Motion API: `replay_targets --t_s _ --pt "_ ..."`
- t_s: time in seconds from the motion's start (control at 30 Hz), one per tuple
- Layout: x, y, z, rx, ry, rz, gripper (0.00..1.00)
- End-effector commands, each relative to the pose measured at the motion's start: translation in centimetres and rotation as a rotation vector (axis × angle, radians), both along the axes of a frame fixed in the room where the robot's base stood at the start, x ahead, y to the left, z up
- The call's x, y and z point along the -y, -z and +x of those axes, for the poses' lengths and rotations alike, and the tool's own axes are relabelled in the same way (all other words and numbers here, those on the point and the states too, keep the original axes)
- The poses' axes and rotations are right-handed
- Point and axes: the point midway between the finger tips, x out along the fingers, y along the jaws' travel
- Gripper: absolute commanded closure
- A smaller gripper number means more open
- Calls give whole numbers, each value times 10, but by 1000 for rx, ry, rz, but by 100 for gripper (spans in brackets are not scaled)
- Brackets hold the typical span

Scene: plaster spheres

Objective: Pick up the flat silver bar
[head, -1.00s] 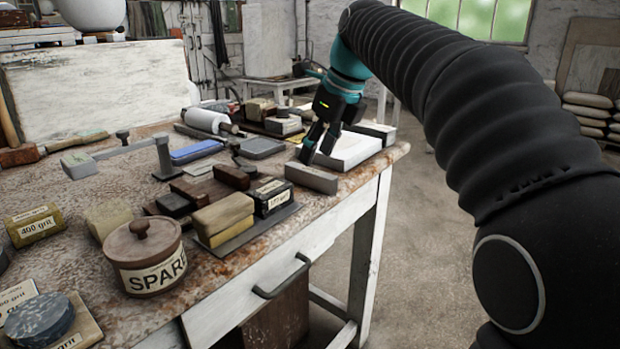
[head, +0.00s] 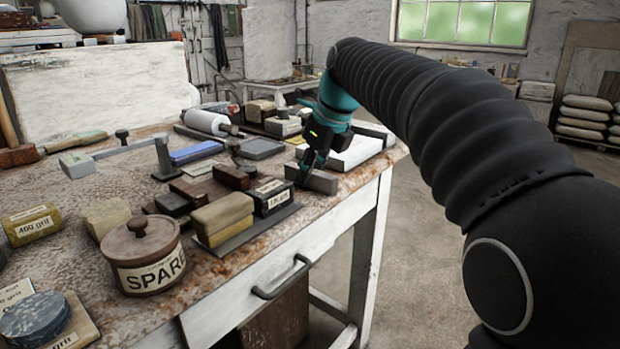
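My gripper (head: 309,171) points down at the bar from above. Its dark fingers are at the bar's left-middle part and overlap it in the view. I cannot tell whether they press on it or only stand around it. The bar still appears to rest on the table.
A dark labelled box (head: 271,197) and stacked tan blocks (head: 222,218) stand left of the bar. A white slab (head: 352,152) lies behind it. A brown SPARE jar (head: 146,257) is nearer the front. The table's edge is close on the right.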

Motion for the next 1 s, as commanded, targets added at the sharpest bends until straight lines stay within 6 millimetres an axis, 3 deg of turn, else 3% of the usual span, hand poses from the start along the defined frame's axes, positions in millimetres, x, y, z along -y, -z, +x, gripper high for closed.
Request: replay_targets --t_s 0.07,0.47,0.67,0.8,1.0 --pt "0 0 0 0 0 0 100" --pt "0 -3 0 1 0 0 100" --pt "0 -21 0 2 -1 1 100" --pt "0 -48 1 4 0 1 100" --pt "49 -70 13 3 6 0 100"
